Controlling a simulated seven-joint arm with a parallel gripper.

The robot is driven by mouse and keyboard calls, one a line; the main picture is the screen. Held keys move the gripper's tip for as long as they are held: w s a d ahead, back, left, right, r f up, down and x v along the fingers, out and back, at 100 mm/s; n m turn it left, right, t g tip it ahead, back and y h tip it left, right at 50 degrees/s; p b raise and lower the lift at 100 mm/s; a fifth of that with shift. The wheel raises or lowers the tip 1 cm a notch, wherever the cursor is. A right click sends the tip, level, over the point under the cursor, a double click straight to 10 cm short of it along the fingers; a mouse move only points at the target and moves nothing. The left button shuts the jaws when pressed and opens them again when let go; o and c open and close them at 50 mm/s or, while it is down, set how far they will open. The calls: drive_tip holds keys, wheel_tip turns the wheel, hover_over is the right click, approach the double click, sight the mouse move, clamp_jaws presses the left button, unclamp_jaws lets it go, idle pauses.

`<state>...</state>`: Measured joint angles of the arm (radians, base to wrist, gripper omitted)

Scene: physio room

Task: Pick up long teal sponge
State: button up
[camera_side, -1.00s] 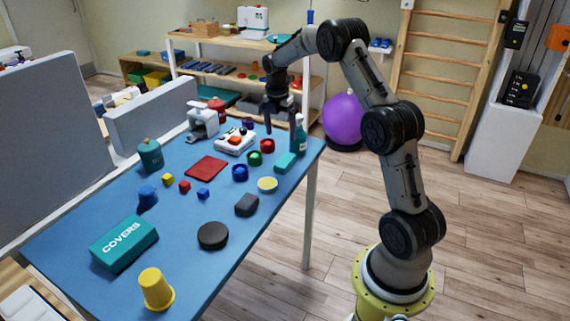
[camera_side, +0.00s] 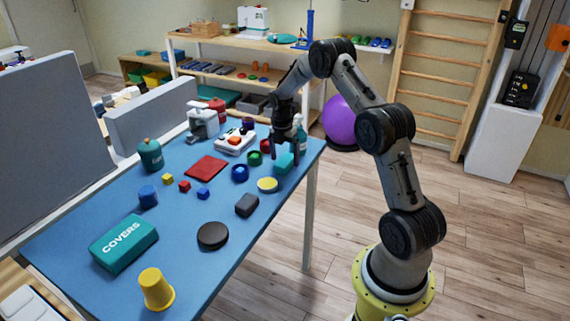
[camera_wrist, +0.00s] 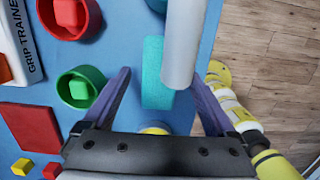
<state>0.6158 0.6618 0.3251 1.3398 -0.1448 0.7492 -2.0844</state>
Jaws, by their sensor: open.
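The long teal sponge (camera_side: 284,163) lies on the blue table near its right edge. In the wrist view the teal sponge (camera_wrist: 153,75) lies between my two open fingers, closer to the left one, and its right side is partly hidden by a pale grey cylinder. My gripper (camera_side: 284,156) is open and points down over the sponge in the side view. It also shows in the wrist view (camera_wrist: 160,100) with a finger on each side and nothing held. Whether the fingertips reach down beside the sponge is hard to tell.
The table's right edge is close.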

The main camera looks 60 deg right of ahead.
drive_tip(key=c, duration=1.4)
drive_tip(key=shift+r, duration=0.15)
